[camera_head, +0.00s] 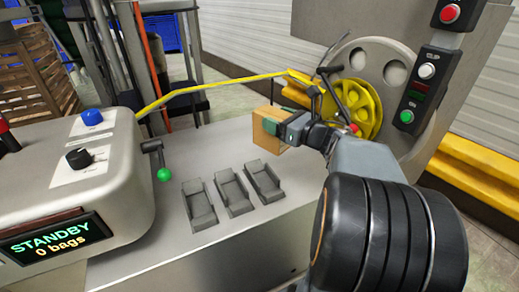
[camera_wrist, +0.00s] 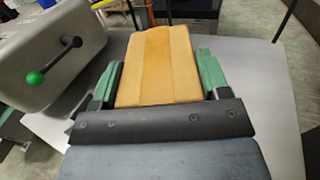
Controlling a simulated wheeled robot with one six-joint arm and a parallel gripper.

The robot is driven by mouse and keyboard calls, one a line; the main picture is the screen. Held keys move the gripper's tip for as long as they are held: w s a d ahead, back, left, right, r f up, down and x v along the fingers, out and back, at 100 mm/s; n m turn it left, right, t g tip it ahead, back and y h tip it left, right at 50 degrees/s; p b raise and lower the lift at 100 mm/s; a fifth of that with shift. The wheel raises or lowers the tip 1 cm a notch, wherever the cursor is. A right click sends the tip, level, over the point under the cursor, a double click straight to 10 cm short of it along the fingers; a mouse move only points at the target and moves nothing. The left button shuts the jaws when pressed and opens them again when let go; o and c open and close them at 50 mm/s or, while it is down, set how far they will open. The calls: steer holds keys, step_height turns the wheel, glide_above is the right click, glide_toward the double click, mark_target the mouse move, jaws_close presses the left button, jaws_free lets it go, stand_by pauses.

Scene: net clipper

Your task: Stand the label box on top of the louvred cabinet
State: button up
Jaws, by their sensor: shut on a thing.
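The label box, a tan-orange cardboard box (camera_head: 267,131), is in my gripper (camera_head: 284,124) over the far part of the grey worktop. In the wrist view the box (camera_wrist: 157,62) lies between the two green finger pads of my gripper (camera_wrist: 160,82), one on each side. My gripper is shut on it. No printing shows on the faces in view. I cannot tell whether the box touches the worktop or hangs just above it. I cannot make out a louvred cabinet in either view.
The grey worktop (camera_head: 236,240) has several grey cradles (camera_head: 233,193) in a row. At left stands a control housing (camera_head: 125,190) with a green-knobbed lever (camera_head: 164,174). A yellow-hubbed wheel (camera_head: 362,105) and button panel (camera_head: 428,85) stand at right. A yellow bar (camera_head: 205,88) crosses behind.

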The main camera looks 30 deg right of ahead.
steer(key=shift+w+d+f+b, duration=0.45)
steer(key=shift+w+d+f, duration=0.1)
steer(key=shift+w+f, duration=1.4)
steer(key=shift+w+d+f+b, duration=0.4)
steer(key=shift+w+d+f, duration=0.15)
steer(key=shift+w+f, duration=1.45)
steer(key=shift+w+d+f+b, duration=0.45)
steer(key=shift+w+d+f, duration=0.1)
steer(key=shift+w+f, duration=1.4)
steer(key=shift+s+f+b, duration=0.15)
steer(key=shift+f+b, duration=0.2)
steer(key=o, duration=1.1)
steer(key=shift+r, duration=0.15)
steer(key=p+v, duration=0.1)
steer(key=v, duration=1.1)
